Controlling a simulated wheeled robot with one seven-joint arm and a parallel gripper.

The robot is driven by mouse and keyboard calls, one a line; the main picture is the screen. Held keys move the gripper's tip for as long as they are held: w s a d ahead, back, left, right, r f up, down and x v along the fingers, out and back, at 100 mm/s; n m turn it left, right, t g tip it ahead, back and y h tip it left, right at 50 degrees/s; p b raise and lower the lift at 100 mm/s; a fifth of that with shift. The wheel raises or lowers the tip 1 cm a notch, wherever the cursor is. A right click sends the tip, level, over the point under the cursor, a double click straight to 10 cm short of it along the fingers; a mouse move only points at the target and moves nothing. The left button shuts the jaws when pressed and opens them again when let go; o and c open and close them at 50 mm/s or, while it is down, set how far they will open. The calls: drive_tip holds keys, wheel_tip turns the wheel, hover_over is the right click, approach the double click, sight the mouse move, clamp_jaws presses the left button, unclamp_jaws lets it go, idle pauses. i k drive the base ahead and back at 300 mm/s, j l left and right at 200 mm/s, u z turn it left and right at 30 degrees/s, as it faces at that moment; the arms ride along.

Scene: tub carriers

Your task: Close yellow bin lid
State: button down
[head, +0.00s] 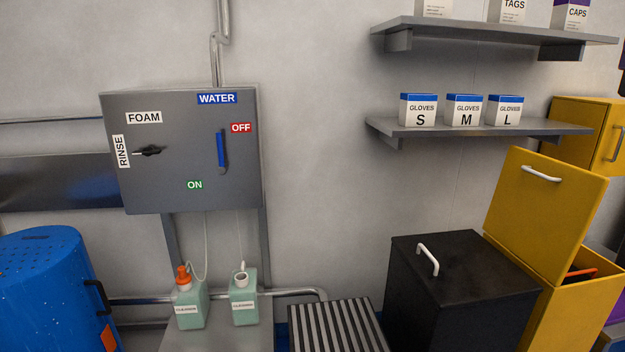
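The yellow bin (565,318) stands at the lower right, cut off by the frame's bottom edge. Its yellow lid (545,215) stands up, open, leaning back toward the wall. A white handle (541,173) is near the lid's top edge. Something orange (581,273) shows in the bin's opening. My gripper is not in view.
A black bin (455,285) with its lid shut stands directly left of the yellow bin. A striped grate (338,328) and a blue drum (45,285) are further left. A shelf (480,130) with glove boxes and a yellow cabinet (585,135) are above.

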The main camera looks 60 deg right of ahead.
sight(542, 208)
drive_tip(key=z, duration=2.45)
